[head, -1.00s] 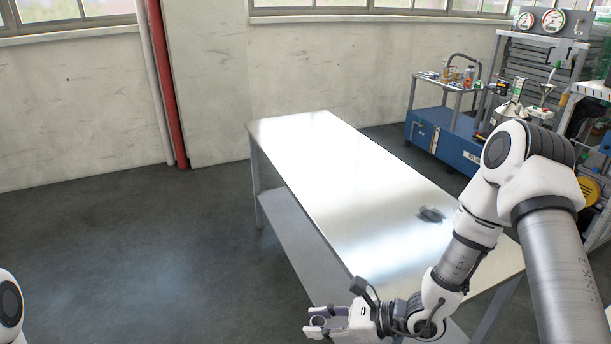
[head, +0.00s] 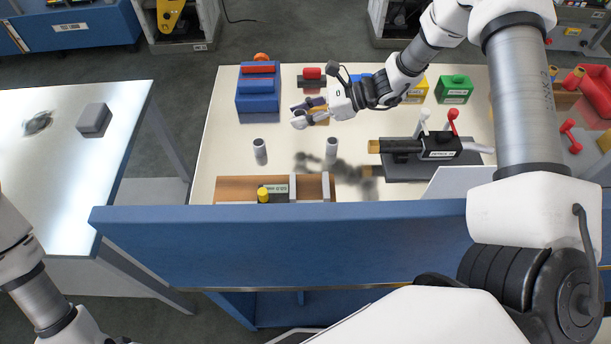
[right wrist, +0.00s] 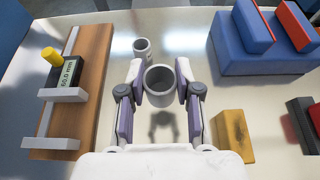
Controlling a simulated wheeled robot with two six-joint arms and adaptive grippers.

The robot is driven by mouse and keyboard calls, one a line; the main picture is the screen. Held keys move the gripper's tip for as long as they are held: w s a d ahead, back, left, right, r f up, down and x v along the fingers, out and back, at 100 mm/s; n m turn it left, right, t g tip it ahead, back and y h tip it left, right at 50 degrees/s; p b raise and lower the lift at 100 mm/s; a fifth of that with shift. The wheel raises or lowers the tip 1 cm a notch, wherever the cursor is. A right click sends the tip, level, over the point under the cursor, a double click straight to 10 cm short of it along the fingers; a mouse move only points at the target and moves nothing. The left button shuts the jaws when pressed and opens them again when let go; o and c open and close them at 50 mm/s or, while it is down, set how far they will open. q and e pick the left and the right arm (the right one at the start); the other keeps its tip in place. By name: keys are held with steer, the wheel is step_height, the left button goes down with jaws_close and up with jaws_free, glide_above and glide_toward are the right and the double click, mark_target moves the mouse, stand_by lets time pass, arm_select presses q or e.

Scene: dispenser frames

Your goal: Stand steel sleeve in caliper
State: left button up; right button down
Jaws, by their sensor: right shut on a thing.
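My right gripper (head: 303,112) is shut on a grey steel sleeve (right wrist: 160,85), clear of the bench top. In the right wrist view its open round end faces the camera between the fingers. Two other grey sleeves stand on the bench: one at the left (head: 260,151), also in the right wrist view (right wrist: 142,50), and one to its right (head: 331,148). The caliper is a wooden board (head: 235,187) with pale upright jaws (head: 325,187), a yellow knob and a display reading 60.0 mm (right wrist: 66,80). A gap separates the jaws. My left gripper is out of view.
Blue blocks (head: 257,95) stand at the back left, a green box (head: 454,90) at the back right. A dark fixture with red and white levers (head: 435,147) lies right of the sleeves. A blue front panel (head: 300,245) edges the bench.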

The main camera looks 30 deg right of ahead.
steer(key=shift+s+d+p, duration=0.4)
steer(key=shift+s+d, duration=0.05)
steer(key=shift+s, duration=0.05)
steer(key=p, duration=0.3)
glide_above(310, 190)
steer(key=w, duration=0.1)
steer(key=shift+d+f, duration=0.2)
steer(key=shift+f, duration=0.4)
steer(key=shift+s+a, duration=0.25)
steer(key=shift+s, duration=0.25)
step_height(310, 190, down, 4)
steer(key=shift+s+r+b, duration=0.1)
steer(key=shift+r+b, duration=0.05)
steer(key=shift+b, duration=0.85)
steer(key=shift+w, duration=0.2)
steer(key=shift+s+f, duration=0.15)
steer(key=shift+f, duration=0.05)
steer(key=c, duration=0.8)
jaws_free()
